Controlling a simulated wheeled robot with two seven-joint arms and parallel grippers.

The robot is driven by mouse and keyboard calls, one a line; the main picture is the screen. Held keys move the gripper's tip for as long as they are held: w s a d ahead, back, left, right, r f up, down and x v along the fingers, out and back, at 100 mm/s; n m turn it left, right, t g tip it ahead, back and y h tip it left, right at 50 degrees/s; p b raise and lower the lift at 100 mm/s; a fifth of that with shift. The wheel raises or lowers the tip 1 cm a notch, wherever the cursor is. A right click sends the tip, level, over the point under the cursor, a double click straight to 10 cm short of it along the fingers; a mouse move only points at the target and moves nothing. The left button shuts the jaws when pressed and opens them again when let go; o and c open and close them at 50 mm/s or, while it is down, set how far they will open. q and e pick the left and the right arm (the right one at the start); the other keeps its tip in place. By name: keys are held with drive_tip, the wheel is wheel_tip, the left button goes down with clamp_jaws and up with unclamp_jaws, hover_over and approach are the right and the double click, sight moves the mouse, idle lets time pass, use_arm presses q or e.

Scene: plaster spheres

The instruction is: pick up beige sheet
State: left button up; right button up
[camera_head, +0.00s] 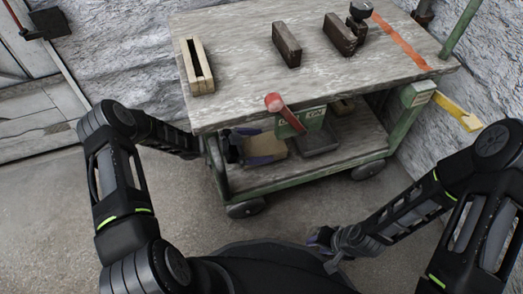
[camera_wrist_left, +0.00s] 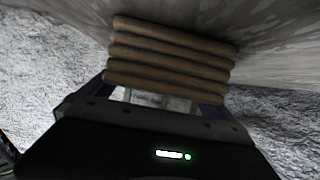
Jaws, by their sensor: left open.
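The beige sheet (camera_head: 273,145) lies on the cart's lower shelf, partly hidden by my left gripper and the tabletop above. In the left wrist view, a brownish-beige stack of several rounded layers (camera_wrist_left: 170,53) fills the space ahead of the fingers; it appears to be this sheet. My left gripper (camera_head: 257,146) reaches under the tabletop and is open, one finger on each side of the beige thing. Its fingers also show at both sides of the stack in the wrist view (camera_wrist_left: 165,93). I cannot tell whether they touch it. My right gripper (camera_head: 322,238) hangs low, away from the cart.
The green cart has a worn tabletop (camera_head: 240,75) close above my left gripper. A grey tray (camera_head: 318,142) sits right of the sheet on the lower shelf (camera_head: 345,158). A red-handled lever (camera_head: 283,108) hangs at the front edge. Wooden blocks (camera_head: 287,45) stand on top.

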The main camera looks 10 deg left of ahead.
sight(260, 145)
use_arm(q)
drive_tip(key=shift+d, duration=0.1)
drive_tip(key=shift+c, duration=0.3)
drive_tip(key=c, duration=1.3)
drive_tip(key=shift+r, duration=0.15)
wheel_tip(260, 145, up, 9)
drive_tip(key=p, duration=0.4)
drive_tip(key=shift+r, duration=0.4)
